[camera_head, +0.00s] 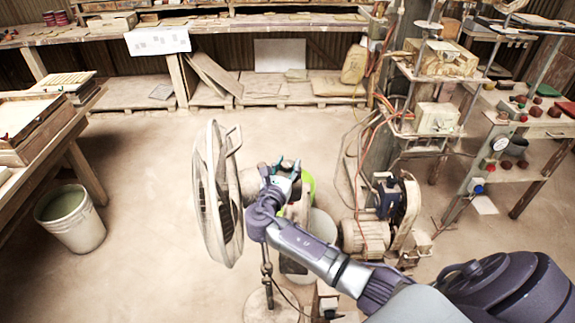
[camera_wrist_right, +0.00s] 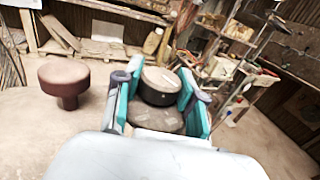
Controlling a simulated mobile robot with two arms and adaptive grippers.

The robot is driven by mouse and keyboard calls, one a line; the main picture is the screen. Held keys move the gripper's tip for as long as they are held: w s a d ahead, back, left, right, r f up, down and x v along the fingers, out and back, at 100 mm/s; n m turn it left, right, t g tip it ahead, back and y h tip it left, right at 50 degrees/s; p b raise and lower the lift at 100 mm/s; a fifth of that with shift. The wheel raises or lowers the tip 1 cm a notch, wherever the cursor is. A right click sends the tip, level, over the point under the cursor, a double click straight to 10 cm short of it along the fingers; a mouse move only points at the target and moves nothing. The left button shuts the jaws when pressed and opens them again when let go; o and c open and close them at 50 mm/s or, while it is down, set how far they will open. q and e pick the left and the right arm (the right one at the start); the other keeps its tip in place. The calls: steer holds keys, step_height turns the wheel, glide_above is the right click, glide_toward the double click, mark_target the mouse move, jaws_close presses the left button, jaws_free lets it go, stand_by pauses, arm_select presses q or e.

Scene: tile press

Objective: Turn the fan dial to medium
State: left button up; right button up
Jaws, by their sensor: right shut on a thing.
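The standing fan (camera_head: 215,195) is on the floor left of centre in the head view, its round cage seen from the side and facing left. My right gripper (camera_head: 284,168) is at the back of the fan head. In the right wrist view its teal fingers (camera_wrist_right: 157,100) stand on both sides of a round, dark piece with a pale top, which appears to be the fan dial (camera_wrist_right: 162,80). The gripper is shut on it. No dial marking can be read, so its setting cannot be told. My left gripper is not in view.
A motor (camera_head: 366,238) and a cluttered metal rack (camera_head: 440,65) stand right of the fan. A bucket (camera_head: 70,218) is at the left by a wooden table. A green bin is partly hidden behind my right arm. Open floor lies left of the fan.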

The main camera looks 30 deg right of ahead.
mark_target(288, 163)
steer(key=shift+g, duration=0.3)
steer(key=o, duration=1.2)
steer(key=shift+c, duration=0.2)
steer(key=shift+r, duration=0.2)
step_height(288, 163, up, 10)
steer(key=shift+f, duration=0.15)
